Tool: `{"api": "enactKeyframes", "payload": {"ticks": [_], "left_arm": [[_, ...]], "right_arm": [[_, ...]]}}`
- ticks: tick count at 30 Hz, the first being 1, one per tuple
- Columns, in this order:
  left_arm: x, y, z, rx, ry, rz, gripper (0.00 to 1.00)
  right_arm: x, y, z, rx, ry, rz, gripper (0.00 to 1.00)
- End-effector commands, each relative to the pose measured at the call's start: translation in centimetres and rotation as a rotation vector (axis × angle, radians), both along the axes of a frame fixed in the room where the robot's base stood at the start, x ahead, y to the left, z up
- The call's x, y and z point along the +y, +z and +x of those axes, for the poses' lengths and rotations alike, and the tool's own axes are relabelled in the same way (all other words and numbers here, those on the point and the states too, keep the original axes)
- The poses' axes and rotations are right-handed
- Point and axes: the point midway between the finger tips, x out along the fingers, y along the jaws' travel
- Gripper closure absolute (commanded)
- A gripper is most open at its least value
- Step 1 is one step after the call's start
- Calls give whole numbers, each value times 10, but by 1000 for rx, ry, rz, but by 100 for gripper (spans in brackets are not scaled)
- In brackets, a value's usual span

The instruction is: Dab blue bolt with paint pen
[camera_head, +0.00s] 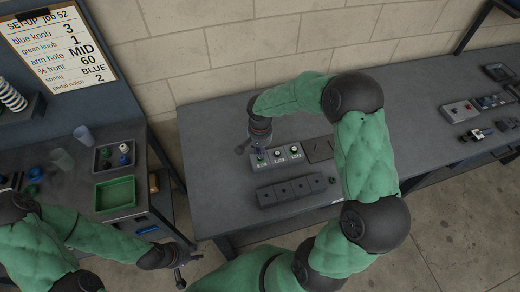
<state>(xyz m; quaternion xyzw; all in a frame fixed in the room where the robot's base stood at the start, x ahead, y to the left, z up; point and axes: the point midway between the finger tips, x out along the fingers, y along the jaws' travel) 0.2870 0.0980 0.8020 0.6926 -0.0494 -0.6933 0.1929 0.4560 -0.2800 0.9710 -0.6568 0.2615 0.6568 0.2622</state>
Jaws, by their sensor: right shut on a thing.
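My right gripper (254,148) points down over the left part of the middle table, at the left end of a grey block (278,156) with three labelled stations. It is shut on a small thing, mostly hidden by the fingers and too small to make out. A small bluish spot shows on the block close under this gripper; I cannot tell whether they touch or whether it is the blue bolt. The paint pen cannot be told apart. My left gripper (188,268) hangs low at the front, empty, its fingers spread, between the two tables.
A dark block (291,190) with several dark squares lies in front of the stations, and a flat dark plate (318,149) is beside them. The left table holds a green tray (115,194), a grey tray (103,163) and cups. A job sign (59,45) hangs behind.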

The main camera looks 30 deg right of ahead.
Motion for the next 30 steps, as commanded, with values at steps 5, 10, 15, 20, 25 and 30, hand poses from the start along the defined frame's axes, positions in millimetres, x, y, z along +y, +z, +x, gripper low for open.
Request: {"api": "enactKeyframes", "payload": {"ticks": [5, 10, 15, 20, 25, 30], "left_arm": [[0, -4, 0, 0, 0, 0, 60], [0, -3, 0, 0, 0, 0, 60], [0, -1, 0, 0, 0, 0, 60], [0, 2, 0, 0, 0, 0, 60], [0, 3, 0, 0, 0, 0, 60], [0, 2, 0, 0, 0, 0, 60]], "right_arm": [[0, -4, 0, 0, 0, 0, 100], [0, -4, 0, 0, 0, 0, 100], [0, -1, 0, 0, 0, 0, 100], [0, 6, 0, -1, -1, 1, 100], [0, 9, 0, 0, -1, 0, 100], [0, 9, 0, 0, -1, 0, 100]]}}
